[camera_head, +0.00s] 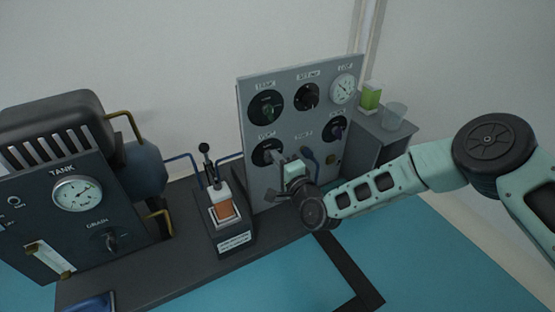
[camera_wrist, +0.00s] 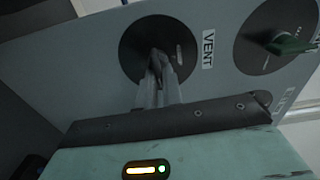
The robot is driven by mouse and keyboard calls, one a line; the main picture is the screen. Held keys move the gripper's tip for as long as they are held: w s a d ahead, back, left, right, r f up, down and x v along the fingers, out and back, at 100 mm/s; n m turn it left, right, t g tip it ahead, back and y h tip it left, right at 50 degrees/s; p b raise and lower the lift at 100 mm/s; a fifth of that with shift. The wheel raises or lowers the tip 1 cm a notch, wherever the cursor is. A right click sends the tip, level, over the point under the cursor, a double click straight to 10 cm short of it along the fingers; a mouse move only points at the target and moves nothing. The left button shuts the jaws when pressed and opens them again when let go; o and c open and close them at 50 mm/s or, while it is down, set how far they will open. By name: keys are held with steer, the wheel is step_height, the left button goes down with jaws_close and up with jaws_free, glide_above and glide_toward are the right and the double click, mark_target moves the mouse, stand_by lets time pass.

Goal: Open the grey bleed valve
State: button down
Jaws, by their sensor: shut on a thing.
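An upright grey panel (camera_head: 252,180) carries several round black dials with handles. My gripper (camera_head: 277,156) is at the lower left dial (camera_head: 262,150) of this panel. In the wrist view my gripper (camera_wrist: 157,70) is shut on the grey handle (camera_wrist: 158,56) at the middle of that black dial (camera_wrist: 135,42). The fingers hide much of the handle. A white label (camera_wrist: 208,48) beside the dial reads VENT. I cannot read a bleed label in either view.
A dial with a green handle (camera_wrist: 288,46) is close beside, and shows at the panel's upper left (camera_head: 266,107). A soldering-like stand (camera_head: 230,240) and the TANK unit (camera_head: 40,190) are left.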

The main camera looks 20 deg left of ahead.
steer(key=shift+f+m, duration=0.1)
steer(key=shift+m, duration=0.2)
stand_by(0.4)
steer(key=c, duration=1.6)
jaws_free()
steer(key=shift+o, duration=0.2)
steer(key=shift+s+d, duration=0.1)
steer(key=p+v, duration=0.8)
steer(key=v, duration=0.9)
steer(key=shift+s, duration=0.15)
